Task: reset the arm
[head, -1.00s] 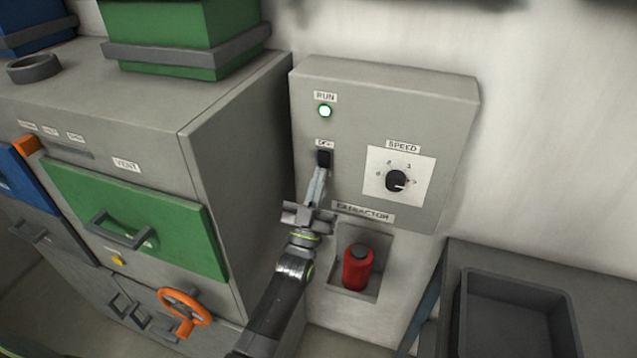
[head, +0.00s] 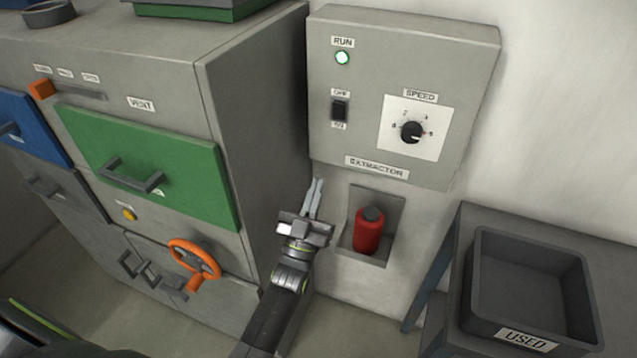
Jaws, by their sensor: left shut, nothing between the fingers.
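My left gripper (head: 316,184) is shut and empty. Its fingertips point up, just below the lower left corner of the extractor box (head: 350,140), in front of the gap beside the grey cabinet. The box's black switch (head: 340,109) sits between the OFF label above and a lower label, clear of the gripper. The RUN lamp (head: 342,58) glows green-white. The SPEED dial (head: 411,132) is on the right of the box. My right gripper is not in view.
The grey cabinet (head: 260,130) with a green drawer (head: 190,160) and an orange handwheel (head: 194,262) stands left. A red bottle (head: 368,234) sits in a wall recess right of my gripper. A dark tray (head: 528,338) labelled USED lies on the right table.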

